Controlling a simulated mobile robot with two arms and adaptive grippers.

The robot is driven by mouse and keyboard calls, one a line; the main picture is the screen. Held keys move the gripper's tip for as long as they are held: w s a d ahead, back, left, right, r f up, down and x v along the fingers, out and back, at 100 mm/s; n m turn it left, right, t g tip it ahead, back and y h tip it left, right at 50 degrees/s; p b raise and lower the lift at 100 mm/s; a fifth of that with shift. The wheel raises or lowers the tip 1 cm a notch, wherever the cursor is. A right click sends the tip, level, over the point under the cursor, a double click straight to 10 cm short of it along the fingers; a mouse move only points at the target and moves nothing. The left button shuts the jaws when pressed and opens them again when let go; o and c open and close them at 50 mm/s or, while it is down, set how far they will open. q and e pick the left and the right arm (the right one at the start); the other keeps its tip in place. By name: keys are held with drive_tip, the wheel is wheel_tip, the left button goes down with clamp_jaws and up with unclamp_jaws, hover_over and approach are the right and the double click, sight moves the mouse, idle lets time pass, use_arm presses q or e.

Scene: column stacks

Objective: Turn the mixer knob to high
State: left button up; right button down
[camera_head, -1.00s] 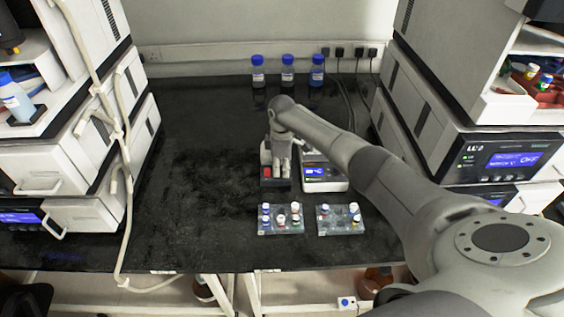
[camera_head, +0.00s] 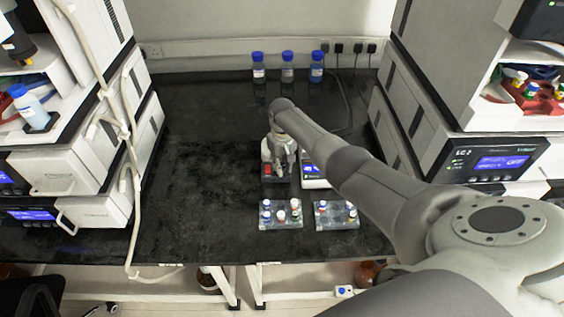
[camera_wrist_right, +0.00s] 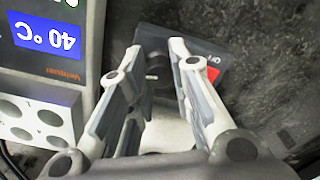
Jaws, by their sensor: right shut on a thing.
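The mixer (camera_head: 271,178) is a small dark device with a red switch, on the black bench right of centre in the head view. My right gripper (camera_head: 281,168) points down at it and covers much of it. In the right wrist view, the mixer (camera_wrist_right: 204,58) shows its red switch and white lettering beside the fingers. My right gripper (camera_wrist_right: 156,58) is shut on the dark mixer knob between its fingertips. The knob is mostly hidden, and I cannot read its setting. My left gripper is in neither view.
A white heater (camera_wrist_right: 82,60) with a blue display reading 40 °C stands close beside the mixer. Two clear vial racks (camera_head: 281,221) (camera_head: 335,220) sit in front. Blue-capped bottles (camera_head: 288,68) stand at the back. The bench's left half (camera_head: 195,170) is clear.

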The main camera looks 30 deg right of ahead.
drive_tip(key=shift+r+m+p, duration=0.1)
drive_tip(key=shift+m+p, duration=0.2)
drive_tip(key=shift+m, duration=1)
drive_tip(key=c, duration=1.6)
unclamp_jaws()
drive_tip(key=shift+o, duration=0.3)
wheel_tip(320, 180, up, 12)
